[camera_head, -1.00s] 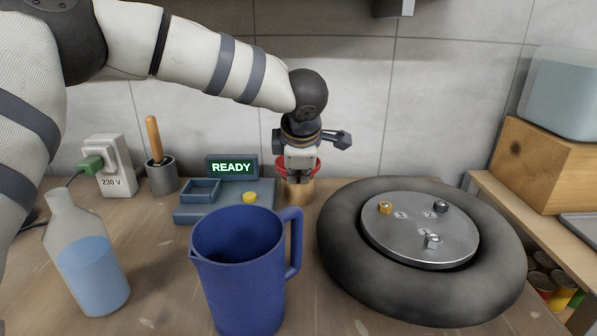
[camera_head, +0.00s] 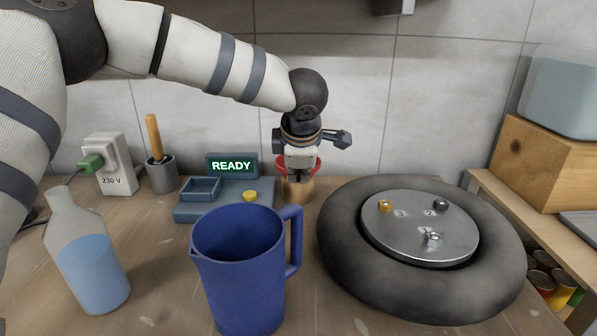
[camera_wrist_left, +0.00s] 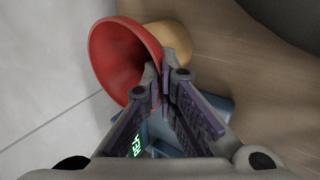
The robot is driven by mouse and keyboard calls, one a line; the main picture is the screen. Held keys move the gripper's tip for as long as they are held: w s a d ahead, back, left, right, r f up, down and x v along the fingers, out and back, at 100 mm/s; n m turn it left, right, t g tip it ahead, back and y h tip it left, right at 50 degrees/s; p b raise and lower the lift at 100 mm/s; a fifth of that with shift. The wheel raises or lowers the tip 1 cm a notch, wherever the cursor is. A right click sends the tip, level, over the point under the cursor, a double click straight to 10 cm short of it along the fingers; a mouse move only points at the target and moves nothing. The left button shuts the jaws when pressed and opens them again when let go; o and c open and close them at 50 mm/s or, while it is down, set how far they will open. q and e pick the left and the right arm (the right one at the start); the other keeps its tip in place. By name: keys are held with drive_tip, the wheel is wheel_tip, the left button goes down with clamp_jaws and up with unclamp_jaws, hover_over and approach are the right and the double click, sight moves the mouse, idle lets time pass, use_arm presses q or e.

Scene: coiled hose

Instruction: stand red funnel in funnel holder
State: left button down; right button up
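The red funnel (camera_head: 282,161) is at the wooden funnel holder (camera_head: 298,190) at the back of the table, partly hidden behind my left gripper (camera_head: 298,178). In the left wrist view, the funnel (camera_wrist_left: 112,62) shows its wide mouth, with the pale wooden holder (camera_wrist_left: 172,40) right behind it. My left gripper's fingertips (camera_wrist_left: 164,82) are close together at the funnel's rim, one inside the mouth and one outside, with the wall between them. How deep the spout sits in the holder is hidden. My right gripper does not show.
A blue jug (camera_head: 240,270) stands in front of the holder. A black tire-like ring (camera_head: 345,260) with a metal plate lies to the right. A blue device (camera_head: 225,205) reading READY and a bottle (camera_head: 90,265) are left. The wall is close behind.

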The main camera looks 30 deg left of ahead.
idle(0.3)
use_arm(q)
drive_tip(key=c, duration=1.7)
unclamp_jaws()
drive_tip(key=shift+r, duration=0.1)
drive_tip(key=shift+v, duration=2.95)
